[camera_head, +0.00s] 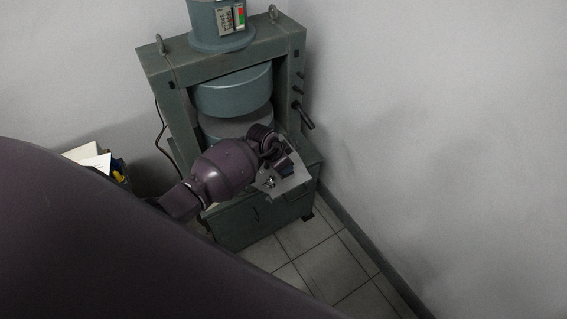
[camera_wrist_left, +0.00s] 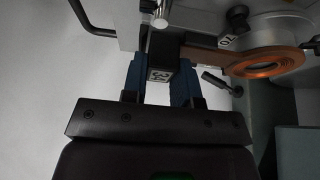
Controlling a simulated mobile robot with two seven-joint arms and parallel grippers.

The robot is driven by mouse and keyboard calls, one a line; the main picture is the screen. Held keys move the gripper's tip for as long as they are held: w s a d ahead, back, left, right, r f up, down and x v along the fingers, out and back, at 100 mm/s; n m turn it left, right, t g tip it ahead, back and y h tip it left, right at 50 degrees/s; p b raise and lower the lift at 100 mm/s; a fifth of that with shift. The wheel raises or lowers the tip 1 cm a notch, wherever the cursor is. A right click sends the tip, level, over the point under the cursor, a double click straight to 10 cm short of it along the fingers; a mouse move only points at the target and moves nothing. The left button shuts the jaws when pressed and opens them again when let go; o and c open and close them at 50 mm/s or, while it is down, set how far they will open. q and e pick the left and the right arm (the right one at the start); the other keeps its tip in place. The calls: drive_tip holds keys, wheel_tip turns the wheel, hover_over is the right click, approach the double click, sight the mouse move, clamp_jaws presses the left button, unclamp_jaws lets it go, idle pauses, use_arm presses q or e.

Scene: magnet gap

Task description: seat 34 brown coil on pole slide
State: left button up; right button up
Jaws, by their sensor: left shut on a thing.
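My left gripper (camera_wrist_left: 160,74) has blue fingers shut on a dark block with a white tag reading 34. A brown bar runs right from this block to the brown coil (camera_wrist_left: 270,70), a ring in the upper right of the left wrist view. The ring lies at a pale round part (camera_wrist_left: 283,28); I cannot tell whether it is seated there. In the head view my left gripper (camera_head: 286,168) is small and dark, at the front of the green magnet frame (camera_head: 165,70). The coil is not clear there. My right gripper is not in view.
The magnet has two round green poles, the upper one (camera_head: 234,92) above a gap. A second dark tagged part (camera_wrist_left: 234,26) stands left of the ring. A metal rod (camera_wrist_left: 161,14) is just beyond my fingers. A lever (camera_head: 304,116) sticks out on the right.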

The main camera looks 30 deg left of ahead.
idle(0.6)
use_arm(q)
drive_tip(key=o, duration=1)
drive_tip(key=p+v, duration=0.1)
drive_tip(key=v, duration=0.9)
drive_tip(key=shift+s+a+r, duration=0.15)
drive_tip(key=shift+s+r, duration=0.05)
drive_tip(key=shift+r, duration=0.1)
